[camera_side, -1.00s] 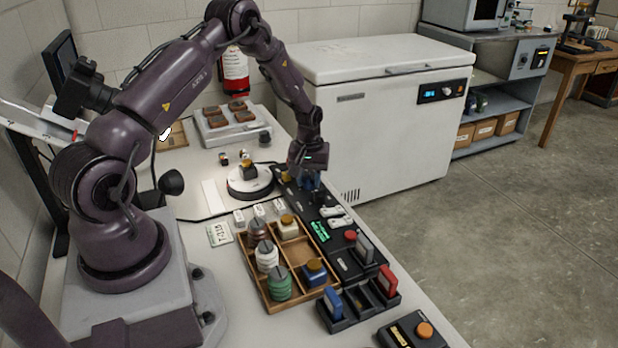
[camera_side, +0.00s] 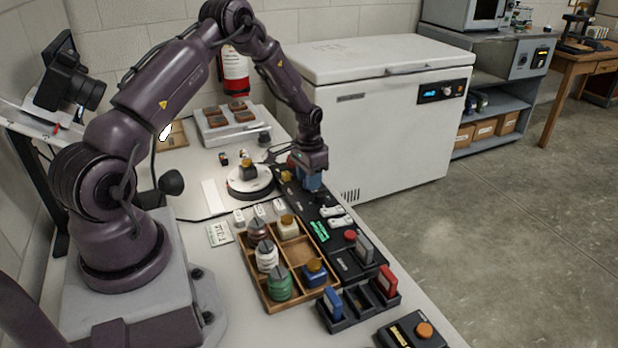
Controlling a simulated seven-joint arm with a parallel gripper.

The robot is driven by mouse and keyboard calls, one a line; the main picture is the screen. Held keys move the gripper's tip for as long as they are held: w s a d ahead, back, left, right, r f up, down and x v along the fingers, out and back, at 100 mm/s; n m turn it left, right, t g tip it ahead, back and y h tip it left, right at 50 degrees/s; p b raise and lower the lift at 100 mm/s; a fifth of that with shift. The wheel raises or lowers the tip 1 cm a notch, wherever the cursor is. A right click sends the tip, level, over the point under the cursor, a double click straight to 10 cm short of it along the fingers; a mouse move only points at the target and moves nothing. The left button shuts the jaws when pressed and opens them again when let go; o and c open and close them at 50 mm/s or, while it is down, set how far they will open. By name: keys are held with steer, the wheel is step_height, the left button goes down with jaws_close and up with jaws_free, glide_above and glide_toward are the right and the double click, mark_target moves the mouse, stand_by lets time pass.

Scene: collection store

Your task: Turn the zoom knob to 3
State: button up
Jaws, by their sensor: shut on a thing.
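The black control panel (camera_side: 345,262) runs along the right edge of the white bench. A blue knob (camera_side: 312,182) stands near its far end. I take it for the zoom knob, but its markings are too small to read. My gripper (camera_side: 311,176) points down over the knob and is shut on it; the fingers mostly hide its top.
Two white levers (camera_side: 336,216), a red button (camera_side: 350,235) and a grey upright handle (camera_side: 364,248) are on the panel. A wooden tray (camera_side: 262,279) with several jars stands beside it. A black holder (camera_side: 349,307) holds blue and red pieces. A white freezer (camera_side: 385,125) stands behind.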

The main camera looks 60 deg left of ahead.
steer(key=shift+m, duration=0.6)
steer(key=o, duration=0.9)
step_height(320, 180, up, 13)
steer(key=shift+f, duration=0.1)
stand_by(0.3)
